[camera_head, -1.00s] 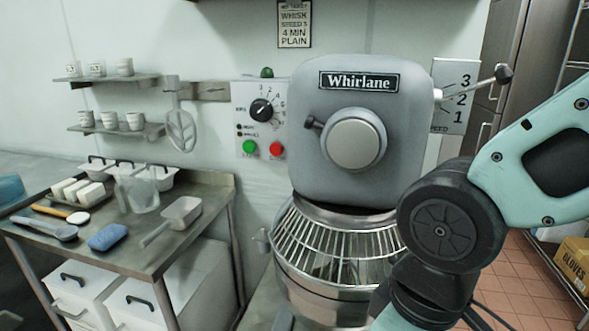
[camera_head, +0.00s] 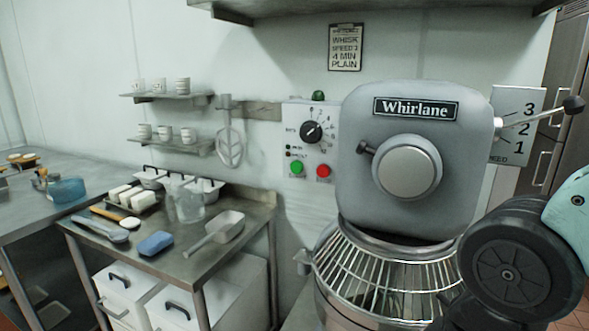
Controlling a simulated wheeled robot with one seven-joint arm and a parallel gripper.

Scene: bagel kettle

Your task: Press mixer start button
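The grey Whirlane mixer (camera_head: 355,190) stands right of centre with a wire guard (camera_head: 375,275) over its bowl. Left of its head is a wall control panel (camera_head: 297,122) with a black timer dial (camera_head: 311,132). Below the dial are a green button (camera_head: 297,168) and a red button (camera_head: 323,171). A green lamp (camera_head: 319,96) sits on top of the panel. My arm shows at the lower right, in front of the mixer's bowl. My gripper is not in view.
A steel table (camera_head: 262,215) at the left holds a scoop (camera_head: 222,230), a blue sponge (camera_head: 156,243) and a clear jug (camera_head: 187,203). White bins (camera_head: 128,285) stand under it. Cup shelves (camera_head: 170,97) and a hanging paddle (camera_head: 230,145) are on the wall. A speed lever (camera_head: 545,114) sticks out right.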

